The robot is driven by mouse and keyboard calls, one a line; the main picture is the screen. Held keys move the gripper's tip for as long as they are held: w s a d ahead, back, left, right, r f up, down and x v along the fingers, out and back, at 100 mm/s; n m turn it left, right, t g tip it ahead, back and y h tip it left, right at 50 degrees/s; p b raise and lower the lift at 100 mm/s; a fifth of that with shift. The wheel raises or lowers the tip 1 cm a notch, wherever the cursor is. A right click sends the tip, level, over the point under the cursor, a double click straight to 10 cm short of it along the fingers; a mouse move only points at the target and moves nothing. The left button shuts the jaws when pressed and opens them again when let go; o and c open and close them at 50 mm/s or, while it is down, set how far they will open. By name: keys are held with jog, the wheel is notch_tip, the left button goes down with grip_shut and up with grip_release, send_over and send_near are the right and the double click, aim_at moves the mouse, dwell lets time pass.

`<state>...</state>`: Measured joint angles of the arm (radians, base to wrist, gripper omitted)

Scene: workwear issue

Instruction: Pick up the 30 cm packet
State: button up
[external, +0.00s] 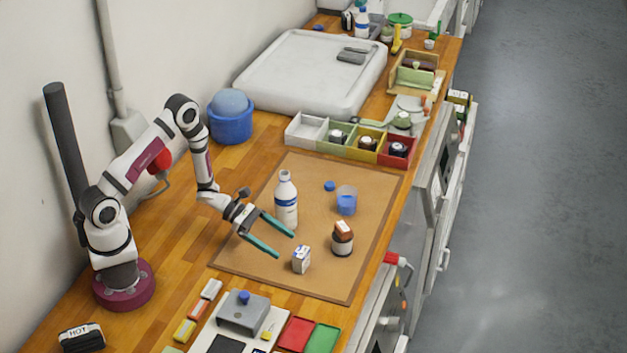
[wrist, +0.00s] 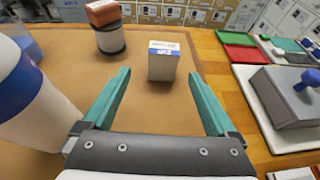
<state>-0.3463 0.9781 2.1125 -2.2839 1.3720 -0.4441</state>
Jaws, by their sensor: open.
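A small white box-shaped packet (external: 301,260) stands upright on the brown mat (external: 250,254), near its front edge. Its print is too small to read, so I cannot confirm 30 cm. My gripper (external: 286,246) is open and empty, low over the mat, its teal fingers pointing towards the packet. In the wrist view the packet (wrist: 162,62) shows ahead of my gripper (wrist: 160,74), between the lines of the two fingers and a little beyond their tips. It appears apart from both fingers.
A white bottle with a blue band (external: 286,200) stands close beside my gripper. A dark jar with a brown item on top (external: 342,239) is right of the packet. A blue cup (external: 346,200) and blue cap (external: 329,186) are farther back. A grey device (external: 243,314) stands in front.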

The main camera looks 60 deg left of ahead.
aim_at(306, 261)
jog(key=x, duration=1.1)
jog(key=shift+s+d, duration=0.15)
jog(key=shift+s, duration=0.1)
jog(key=shift+r, duration=0.1)
jog(key=c, duration=1.4)
